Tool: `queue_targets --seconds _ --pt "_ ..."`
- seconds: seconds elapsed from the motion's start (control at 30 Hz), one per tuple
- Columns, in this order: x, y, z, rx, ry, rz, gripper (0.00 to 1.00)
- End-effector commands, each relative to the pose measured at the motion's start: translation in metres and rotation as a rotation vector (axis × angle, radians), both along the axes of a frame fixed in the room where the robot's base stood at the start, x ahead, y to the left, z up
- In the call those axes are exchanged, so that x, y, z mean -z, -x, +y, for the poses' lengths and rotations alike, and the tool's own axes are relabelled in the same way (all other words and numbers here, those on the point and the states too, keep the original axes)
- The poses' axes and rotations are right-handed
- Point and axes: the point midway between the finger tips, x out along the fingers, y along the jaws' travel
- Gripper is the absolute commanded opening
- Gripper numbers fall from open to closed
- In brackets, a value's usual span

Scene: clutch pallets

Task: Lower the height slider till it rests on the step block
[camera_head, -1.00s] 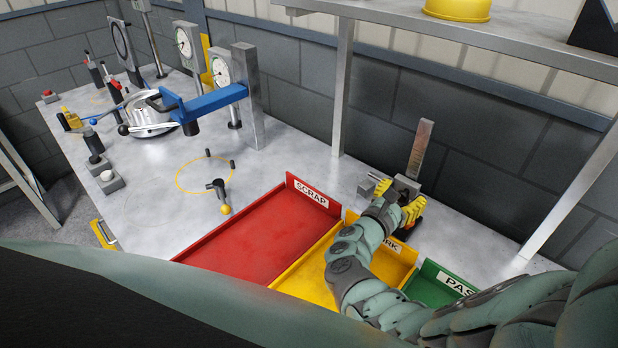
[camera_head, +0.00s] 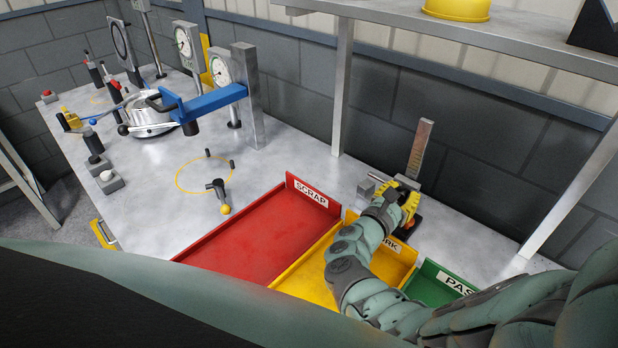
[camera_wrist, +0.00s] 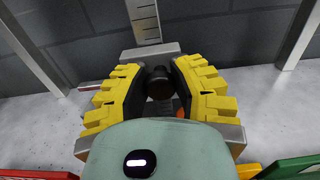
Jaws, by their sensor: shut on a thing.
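The height gauge's graduated column (camera_head: 420,150) stands upright at the back of the bench, and shows in the wrist view (camera_wrist: 146,22). The grey slider (camera_wrist: 150,52) crosses the column's lower part. My gripper (camera_wrist: 160,92), with yellow ribbed fingers, is shut on the slider's dark round knob (camera_wrist: 159,80). In the head view my gripper (camera_head: 399,194) is low in front of the column. A small grey block (camera_head: 366,188), likely the step block, is just left of the gauge. My fingers hide the slider's underside, so its contact with the block cannot be told.
Red SCRAP (camera_head: 240,262), yellow (camera_head: 300,282) and green PASS (camera_head: 425,290) trays line the front, with my arm over the yellow one. A shelf post (camera_head: 343,90) rises behind left of the gauge. Dial gauges and a blue-armed fixture (camera_head: 215,100) stand left.

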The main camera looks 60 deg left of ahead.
Motion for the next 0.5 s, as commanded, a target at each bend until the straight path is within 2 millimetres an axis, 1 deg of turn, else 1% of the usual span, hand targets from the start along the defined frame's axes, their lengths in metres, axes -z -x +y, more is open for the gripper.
queue_targets --seconds 0.17,0.27,0.4,0.5 --pt "0.003 0.000 0.000 0.000 0.000 0.000 0.00" --pt "0.013 0.001 0.000 -0.002 0.001 0.000 0.00" --pt "0.032 0.001 0.001 -0.003 0.000 0.001 0.00" --pt "0.038 0.001 0.001 -0.002 0.000 0.001 0.00"
